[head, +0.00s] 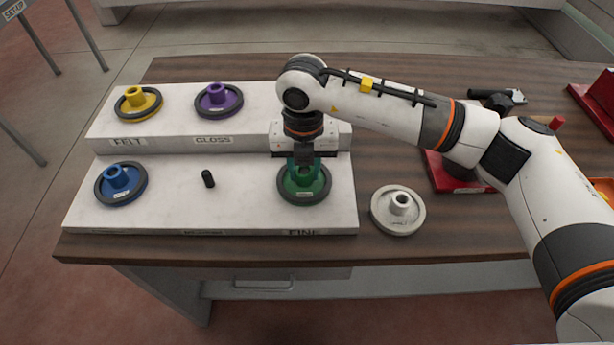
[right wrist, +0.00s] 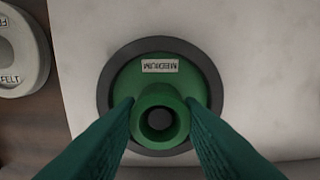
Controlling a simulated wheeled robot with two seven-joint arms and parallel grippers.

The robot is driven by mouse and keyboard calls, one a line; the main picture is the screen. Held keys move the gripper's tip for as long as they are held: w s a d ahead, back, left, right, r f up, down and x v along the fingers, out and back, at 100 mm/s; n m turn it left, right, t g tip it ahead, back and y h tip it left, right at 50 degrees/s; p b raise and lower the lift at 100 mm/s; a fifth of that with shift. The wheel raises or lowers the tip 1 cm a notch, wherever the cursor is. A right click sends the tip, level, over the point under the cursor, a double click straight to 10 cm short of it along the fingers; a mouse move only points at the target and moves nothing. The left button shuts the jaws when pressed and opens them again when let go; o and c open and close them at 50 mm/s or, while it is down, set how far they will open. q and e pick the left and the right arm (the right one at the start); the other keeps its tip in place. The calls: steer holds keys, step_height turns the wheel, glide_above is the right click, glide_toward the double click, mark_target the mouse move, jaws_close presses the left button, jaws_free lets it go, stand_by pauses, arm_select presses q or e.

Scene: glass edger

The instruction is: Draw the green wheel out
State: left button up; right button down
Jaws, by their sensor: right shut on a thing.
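The green wheel (head: 304,187) has a dark rim and a raised hub, and sits at the lower right place of the white stepped rack (head: 240,213), above the label FINE. In the right wrist view the green wheel (right wrist: 128,84) carries a label reading MEDIUM. My right gripper (head: 304,170) reaches down from above, and its green fingers are shut on the hub, one on each side, as the right wrist view (right wrist: 160,110) also shows. The wheel appears flat on the rack; any peg under it is hidden. My left gripper is not in view.
A blue wheel (head: 117,178), a yellow wheel (head: 134,98) and a purple wheel (head: 219,97) sit on the rack. A bare black peg (head: 208,178) stands between blue and green. A whitish wheel (head: 398,211) lies on the wooden table (head: 440,246) right of the rack.

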steer(key=shift+r, duration=0.65)
stand_by(0.4)
steer(key=shift+r+p, duration=1.55)
steer(key=shift+r, duration=1.35)
steer(key=shift+r+p, duration=0.7)
steer(key=shift+r, duration=1.3)
